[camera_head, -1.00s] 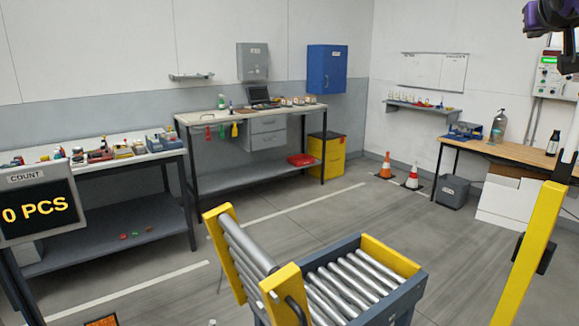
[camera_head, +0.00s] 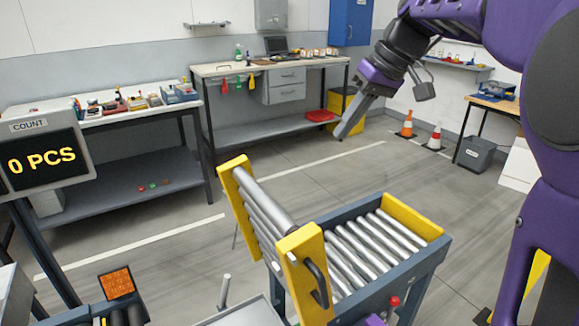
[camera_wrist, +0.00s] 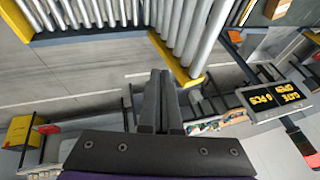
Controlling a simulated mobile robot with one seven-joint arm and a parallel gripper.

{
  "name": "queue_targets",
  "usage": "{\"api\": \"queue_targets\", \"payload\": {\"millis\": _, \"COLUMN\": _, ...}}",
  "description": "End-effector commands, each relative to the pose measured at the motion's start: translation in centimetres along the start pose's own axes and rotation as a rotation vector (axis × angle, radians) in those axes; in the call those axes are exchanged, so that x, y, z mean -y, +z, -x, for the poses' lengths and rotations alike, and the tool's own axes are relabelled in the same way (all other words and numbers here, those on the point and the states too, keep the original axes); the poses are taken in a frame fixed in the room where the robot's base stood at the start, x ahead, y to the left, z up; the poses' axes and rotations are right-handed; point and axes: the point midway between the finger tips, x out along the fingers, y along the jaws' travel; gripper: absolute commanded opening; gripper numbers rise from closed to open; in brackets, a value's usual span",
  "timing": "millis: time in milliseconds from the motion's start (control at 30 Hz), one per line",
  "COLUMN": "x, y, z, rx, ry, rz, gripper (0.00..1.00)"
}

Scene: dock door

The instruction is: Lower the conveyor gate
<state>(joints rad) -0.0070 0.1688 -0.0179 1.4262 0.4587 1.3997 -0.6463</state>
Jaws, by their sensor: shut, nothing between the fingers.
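The conveyor gate (camera_head: 262,222) is a raised section of grey rollers between two yellow side plates. It stands tilted up at the near left end of the roller conveyor (camera_head: 372,246). A dark handle (camera_head: 316,283) is on its near yellow plate. The gate also shows in the wrist view (camera_wrist: 192,35), at the upper middle. My gripper (camera_head: 343,133) is shut and empty, in the air above and behind the conveyor, to the right of the gate and apart from it. In the wrist view my shut fingers (camera_wrist: 160,85) point toward the rollers.
A counter display (camera_head: 42,160) reading 0 PCS stands at the left. A red knob (camera_head: 394,301) is on the conveyor's near side. Workbenches (camera_head: 270,66) line the back wall. Traffic cones (camera_head: 406,124) stand at the back right. Floor behind the conveyor is clear.

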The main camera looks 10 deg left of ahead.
Motion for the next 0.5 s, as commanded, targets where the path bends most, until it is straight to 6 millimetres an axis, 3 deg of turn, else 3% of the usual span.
{"api": "queue_targets", "payload": {"millis": 200, "x": 3.4, "y": 0.4, "z": -1.3, "rx": 0.017, "ry": -0.178, "rz": 0.097, "gripper": 0.00}}
{"api": "queue_targets", "payload": {"millis": 367, "x": 4.0, "y": 0.4, "z": -2.5, "rx": 0.019, "ry": -0.194, "rz": 0.109, "gripper": 0.00}}
{"api": "queue_targets", "payload": {"millis": 500, "x": 4.4, "y": 0.6, "z": -4.9, "rx": 0.021, "ry": -0.194, "rz": 0.108, "gripper": 0.00}}
